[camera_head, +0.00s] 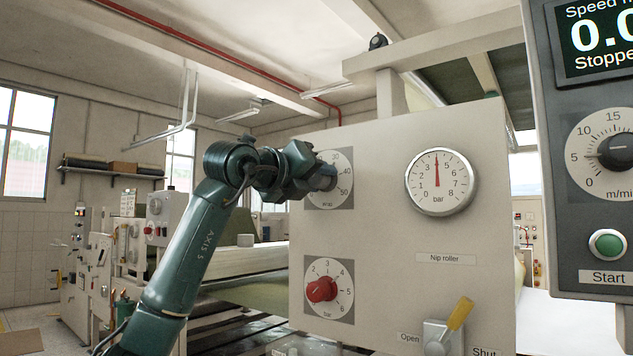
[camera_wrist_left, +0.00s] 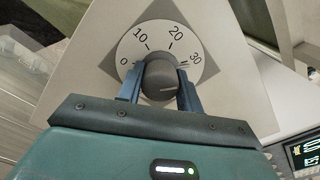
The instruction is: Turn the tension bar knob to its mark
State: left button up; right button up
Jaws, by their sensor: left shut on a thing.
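The tension bar knob appears to be the dark grey knob (camera_wrist_left: 160,77) on a round white dial (camera_wrist_left: 147,46) in the left wrist view. Its scale shows 0, 10, 20 and 30; the lower part is hidden by my gripper. A pale line on the knob face points roughly right in that view. My left gripper (camera_wrist_left: 160,92) has its two blue fingers on either side of the knob, shut on it. In the head view the gripper (camera_head: 328,175) covers most of this upper-left dial (camera_head: 342,190) on the cream panel. No separate target mark is clear. My right gripper is not in view.
The cream panel (camera_head: 390,240) also holds a bar gauge (camera_head: 440,182) reading about 4 to 5, a red knob (camera_head: 321,289) and a yellow-handled lever (camera_head: 455,320). A grey control box (camera_head: 590,260) with a speed dial and green Start button (camera_head: 607,244) stands at right.

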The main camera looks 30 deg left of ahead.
pick_arm(q)
jog(key=shift+n, duration=0.5)
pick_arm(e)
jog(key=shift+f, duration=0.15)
pick_arm(q)
jog(key=shift+r, duration=0.1)
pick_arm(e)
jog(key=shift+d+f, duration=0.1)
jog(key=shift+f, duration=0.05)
pick_arm(q)
jog(key=o, duration=1)
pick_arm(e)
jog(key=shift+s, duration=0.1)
